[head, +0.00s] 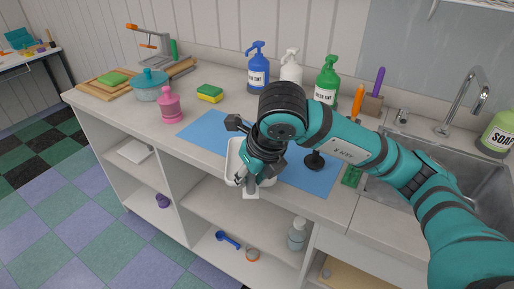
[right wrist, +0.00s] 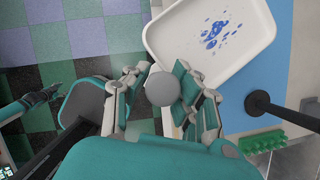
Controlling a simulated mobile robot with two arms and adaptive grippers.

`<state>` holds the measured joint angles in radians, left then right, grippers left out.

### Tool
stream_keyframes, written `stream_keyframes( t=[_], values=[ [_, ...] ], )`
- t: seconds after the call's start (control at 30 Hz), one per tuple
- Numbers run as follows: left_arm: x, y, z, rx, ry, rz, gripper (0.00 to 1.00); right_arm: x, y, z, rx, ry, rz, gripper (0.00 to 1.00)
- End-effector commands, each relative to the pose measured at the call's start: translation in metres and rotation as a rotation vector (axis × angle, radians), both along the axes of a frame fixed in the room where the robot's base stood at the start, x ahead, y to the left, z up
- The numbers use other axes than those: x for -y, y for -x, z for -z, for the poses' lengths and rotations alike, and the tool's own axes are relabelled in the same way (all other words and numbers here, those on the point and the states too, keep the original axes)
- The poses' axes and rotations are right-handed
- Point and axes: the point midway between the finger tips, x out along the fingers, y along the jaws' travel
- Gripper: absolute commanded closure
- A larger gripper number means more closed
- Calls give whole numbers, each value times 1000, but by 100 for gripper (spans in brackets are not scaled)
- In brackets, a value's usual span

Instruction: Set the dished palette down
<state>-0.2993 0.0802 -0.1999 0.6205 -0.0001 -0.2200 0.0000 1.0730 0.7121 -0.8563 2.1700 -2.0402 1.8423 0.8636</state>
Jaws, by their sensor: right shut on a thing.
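The dished palette (right wrist: 222,45) is a white, shallow tray with raised rims and blue paint spots inside. In the head view the palette (head: 233,160) is partly hidden behind my right gripper (head: 250,178), at the counter's front edge over the blue mat (head: 205,129). I cannot tell whether the palette touches the mat. A dark, teal-trimmed part, seemingly my left gripper (right wrist: 42,97), shows at the right wrist view's left edge.
A black stand (head: 315,160) is on the mat right of my gripper, near a green brick-like block (head: 351,175) and the sink (head: 400,170). Blue (head: 257,70), white (head: 291,68) and green (head: 327,82) bottles stand behind. The mat's left part is clear.

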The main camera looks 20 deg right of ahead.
Motion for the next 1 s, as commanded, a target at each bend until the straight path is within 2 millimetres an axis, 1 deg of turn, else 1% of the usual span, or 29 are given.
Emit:
stream_keyframes(
  t=[0.1, 0.17, 0.27, 0.37, 0.6, 0.73, 0.83, 0.9, 1.0],
  values=[
    [0, 0, 3, 0, 0, 0, 55, -2, -3, -4, 2, -1, 112, 100],
    [0, 0, 3, 0, 0, 0, 55, -2, -5, -5, 0, -2, 149, 100],
    [0, 0, 1, 0, 0, 0, 55, 1, -16, -6, -2, -2, 179, 100],
    [0, 0, -5, 0, 0, 0, 55, 7, -37, -5, -5, -2, 186, 100],
    [0, 0, -18, 0, 0, 0, 55, 21, -100, 0, -6, -3, 184, 100],
    [0, 0, -24, 0, 0, 0, 55, 29, -131, 4, -5, -3, 180, 100],
    [0, 0, -27, 0, 0, 0, 55, 32, -148, 6, -4, -3, 178, 100],
    [0, 0, -28, 0, 0, 0, 55, 34, -156, 7, -4, -2, 178, 100],
    [0, 0, -29, -1, 0, 0, 55, 36, -160, 9, -3, -1, 176, 100]
  ],
)
